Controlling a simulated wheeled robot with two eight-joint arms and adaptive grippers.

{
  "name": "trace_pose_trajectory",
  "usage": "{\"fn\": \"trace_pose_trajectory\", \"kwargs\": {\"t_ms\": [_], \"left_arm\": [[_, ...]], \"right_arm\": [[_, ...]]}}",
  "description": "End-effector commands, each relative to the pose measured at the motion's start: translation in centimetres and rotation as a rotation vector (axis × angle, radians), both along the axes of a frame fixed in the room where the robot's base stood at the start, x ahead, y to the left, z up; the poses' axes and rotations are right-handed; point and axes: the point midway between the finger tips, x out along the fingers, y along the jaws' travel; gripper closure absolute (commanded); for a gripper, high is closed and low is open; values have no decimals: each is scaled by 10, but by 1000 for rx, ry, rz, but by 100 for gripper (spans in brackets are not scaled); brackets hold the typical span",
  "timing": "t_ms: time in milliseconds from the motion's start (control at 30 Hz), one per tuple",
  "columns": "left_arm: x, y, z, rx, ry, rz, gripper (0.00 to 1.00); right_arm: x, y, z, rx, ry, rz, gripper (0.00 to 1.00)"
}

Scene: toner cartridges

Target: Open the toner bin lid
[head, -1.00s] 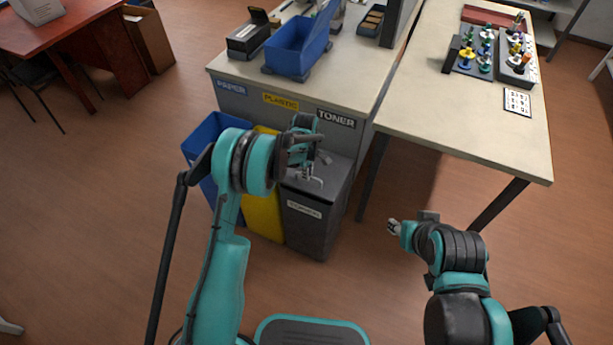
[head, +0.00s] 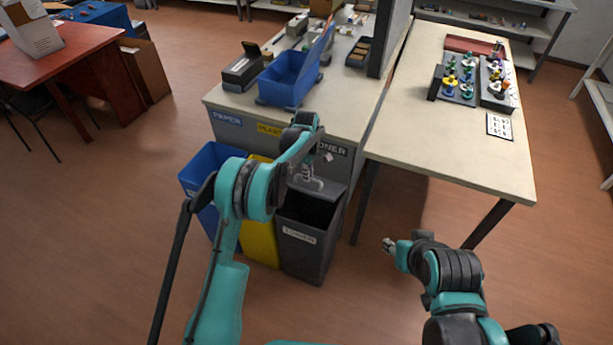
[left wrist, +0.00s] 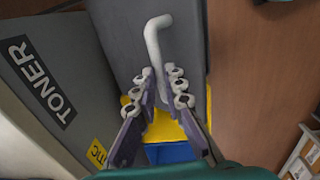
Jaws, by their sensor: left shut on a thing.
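The dark grey toner bin (head: 312,236) stands below the desk's TONER label, its dark interior showing at the top. Its lid (head: 330,189) is raised and tilted up at the back, toward the desk front. My left gripper (head: 309,174) is at the lid, shut on the pale bent handle (left wrist: 154,42). In the left wrist view, the handle's end runs between the fingers (left wrist: 162,90) against the grey lid panel. My right gripper (head: 388,245) hangs apart, to the right of the bin; its fingers are too small to tell open from shut.
A yellow bin (head: 262,236) and a blue bin (head: 203,168) stand left of the toner bin. The desk (head: 232,98) above holds a blue open box (head: 285,80). A table (head: 430,140) stands to the right. The floor right of the bin is clear.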

Motion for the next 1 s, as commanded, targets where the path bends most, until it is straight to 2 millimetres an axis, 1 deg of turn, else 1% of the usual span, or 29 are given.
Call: {"fn": "trace_pose_trajectory", "kwargs": {"t_ms": [33,267,300,367,1000], "left_arm": [[5,-4,-5,-6,-19,-1,100],[5,-4,-5,-7,-19,-1,100],[5,-4,-5,-8,-18,-1,85],[5,-4,-5,-8,-18,-2,69],[4,-4,-3,-8,-18,-2,68]], "right_arm": [[0,0,-1,0,0,0,60],[0,0,-2,0,0,0,60],[0,0,-2,0,0,0,60],[0,0,-2,0,0,0,60],[0,0,-1,0,0,0,60]]}}
